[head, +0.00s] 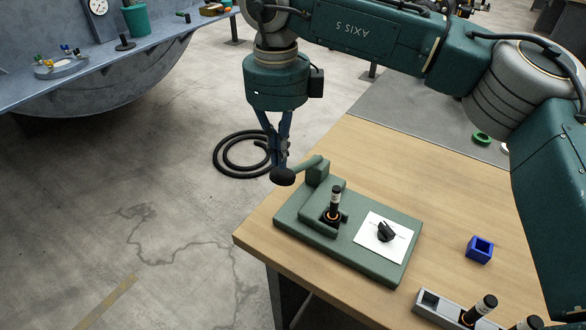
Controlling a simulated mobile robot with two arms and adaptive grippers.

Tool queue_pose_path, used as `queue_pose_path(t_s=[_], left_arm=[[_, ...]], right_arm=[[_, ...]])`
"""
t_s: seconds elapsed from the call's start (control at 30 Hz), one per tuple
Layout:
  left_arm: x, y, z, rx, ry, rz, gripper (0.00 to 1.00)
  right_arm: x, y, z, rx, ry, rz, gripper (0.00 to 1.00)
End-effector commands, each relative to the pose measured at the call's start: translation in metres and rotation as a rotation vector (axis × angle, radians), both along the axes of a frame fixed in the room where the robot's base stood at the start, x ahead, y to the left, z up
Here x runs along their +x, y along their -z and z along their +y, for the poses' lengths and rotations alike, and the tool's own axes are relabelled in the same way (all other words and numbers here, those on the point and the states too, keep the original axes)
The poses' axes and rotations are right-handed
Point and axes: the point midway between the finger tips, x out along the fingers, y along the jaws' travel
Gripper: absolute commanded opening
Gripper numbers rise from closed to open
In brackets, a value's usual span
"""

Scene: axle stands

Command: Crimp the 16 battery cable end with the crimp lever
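The crimp press is a green base (345,258) on the wooden table, with a green lever (306,166) that ends in a black knob (283,177) at the left. A black cable end (335,201) with a white band and orange ring stands upright in the press's recess. My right gripper (279,160) points down with its dark blue fingers drawn together, right at the knob. I cannot tell whether the fingertips touch the knob. A black dial (386,231) sits on a white plate on the base; its setting is too small to read. My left gripper is out of view.
A grey holder (430,301) with several black cable ends stands at the front edge. A blue square block (480,249) and a green ring (481,138) lie to the right. A coiled black cable (232,167) lies on the floor. A grey bench (150,48) stands at upper left.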

Motion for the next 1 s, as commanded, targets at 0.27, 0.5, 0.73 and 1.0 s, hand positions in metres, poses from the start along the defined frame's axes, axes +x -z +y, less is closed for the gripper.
queue_pose_path(t_s=[0.27,0.5,0.73,1.0], left_arm=[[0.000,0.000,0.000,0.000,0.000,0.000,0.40],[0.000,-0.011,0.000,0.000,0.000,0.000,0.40],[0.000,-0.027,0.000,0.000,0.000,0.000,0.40],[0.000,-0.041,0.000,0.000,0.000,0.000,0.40]], right_arm=[[0.000,0.000,0.000,0.000,0.000,0.000,0.00],[0.000,-0.016,0.000,0.001,0.000,-0.001,0.00],[0.000,-0.040,0.000,0.000,0.000,-0.001,0.00],[0.000,-0.061,0.000,-0.001,0.000,-0.001,0.00]])
